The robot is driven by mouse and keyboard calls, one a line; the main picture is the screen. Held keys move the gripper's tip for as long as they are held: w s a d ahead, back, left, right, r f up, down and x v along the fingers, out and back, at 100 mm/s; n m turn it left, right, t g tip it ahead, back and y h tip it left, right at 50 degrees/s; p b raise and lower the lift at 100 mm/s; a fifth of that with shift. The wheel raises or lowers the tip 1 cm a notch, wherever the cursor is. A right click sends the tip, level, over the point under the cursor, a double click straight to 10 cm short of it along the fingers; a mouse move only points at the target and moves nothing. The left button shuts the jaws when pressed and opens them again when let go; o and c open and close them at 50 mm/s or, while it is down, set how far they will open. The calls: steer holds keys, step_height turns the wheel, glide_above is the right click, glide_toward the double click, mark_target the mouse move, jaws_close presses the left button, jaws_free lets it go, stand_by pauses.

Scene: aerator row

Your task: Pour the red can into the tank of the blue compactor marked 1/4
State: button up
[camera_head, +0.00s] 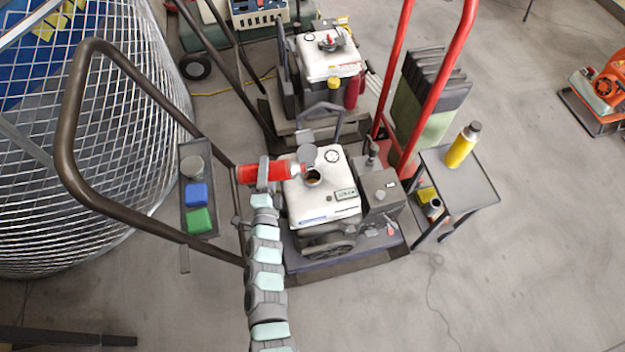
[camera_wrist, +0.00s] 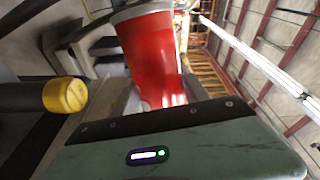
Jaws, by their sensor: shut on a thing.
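The red can (camera_head: 258,174) lies almost on its side above the left edge of a white tank (camera_head: 318,205). Its narrow end points right, close to the tank's round open filler (camera_head: 313,178). Whether liquid is flowing cannot be seen. My gripper (camera_head: 264,172) is shut around the can's body. In the wrist view the can (camera_wrist: 152,60) fills the top middle, tilted. The tank sits on the near compactor, on a dark bluish base (camera_head: 345,254). A small plate (camera_head: 345,195) on the tank has markings too small to read surely.
A second white-tanked machine (camera_head: 328,62) stands behind. Red handle bars (camera_head: 442,85) rise right of the near machine. A side table (camera_head: 475,190) holds a yellow bottle (camera_head: 463,146). A brown handle loop (camera_head: 75,130) and wire cage (camera_head: 100,140) are left.

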mark_target(273, 165)
steer(key=shift+w+m, duration=0.1)
steer(key=shift+m, duration=0.2)
steer(key=shift+r+b, duration=0.1)
steer(key=shift+b, duration=0.3)
steer(key=shift+d+r+m+b, duration=0.1)
steer(key=shift+r+m+b, duration=0.1)
steer(key=shift+m+b, duration=0.6)
steer(key=shift+r+m+b, duration=0.2)
steer(key=shift+m+b, duration=0.5)
steer(key=shift+b, duration=0.15)
stand_by(0.9)
steer(key=shift+d+r+m+b, duration=0.2)
steer(key=shift+d+r+m, duration=0.05)
steer(key=shift+r+m, duration=0.35)
steer(key=shift+d+r+m+b, duration=0.25)
steer(key=shift+d+r+m, duration=0.05)
steer(key=shift+r+m, duration=0.35)
steer(key=shift+d+r+m+b, duration=0.2)
steer(key=shift+d+r+m, duration=0.05)
steer(key=shift+r+m, duration=0.35)
stand_by(2.9)
